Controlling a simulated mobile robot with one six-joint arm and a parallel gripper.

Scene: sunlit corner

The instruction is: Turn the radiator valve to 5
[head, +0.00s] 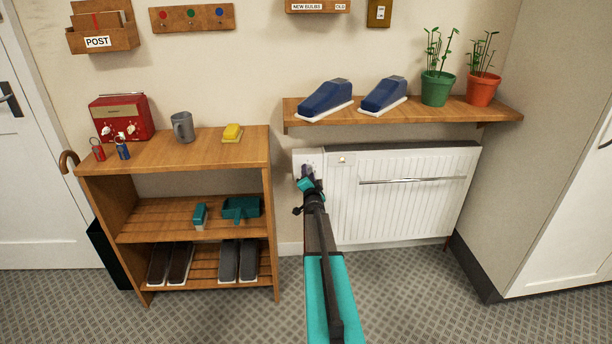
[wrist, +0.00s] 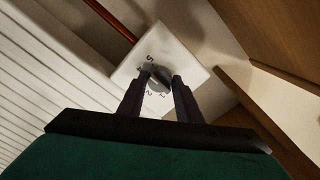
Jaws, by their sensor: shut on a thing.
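The radiator valve is a grey round knob (wrist: 158,80) on a white square plate (wrist: 180,43). In the wrist view, dark digits stand around it on the plate; a 5 shows above the knob and a 2 below it. I cannot tell which digit the knob points to. My gripper (wrist: 160,76) is shut on the knob, one dark finger on each side. In the head view, the plate (head: 301,157) sits at the left end of the white radiator (head: 405,205). There my gripper (head: 306,178) reaches it and mostly hides the knob.
A wooden shelf (head: 450,111) with blue-and-white objects and two potted plants hangs just above the radiator. A wooden rack (head: 271,215) with shoes stands close on the left. A white cupboard (head: 570,220) is at the right. The carpeted floor (head: 420,300) is clear in front.

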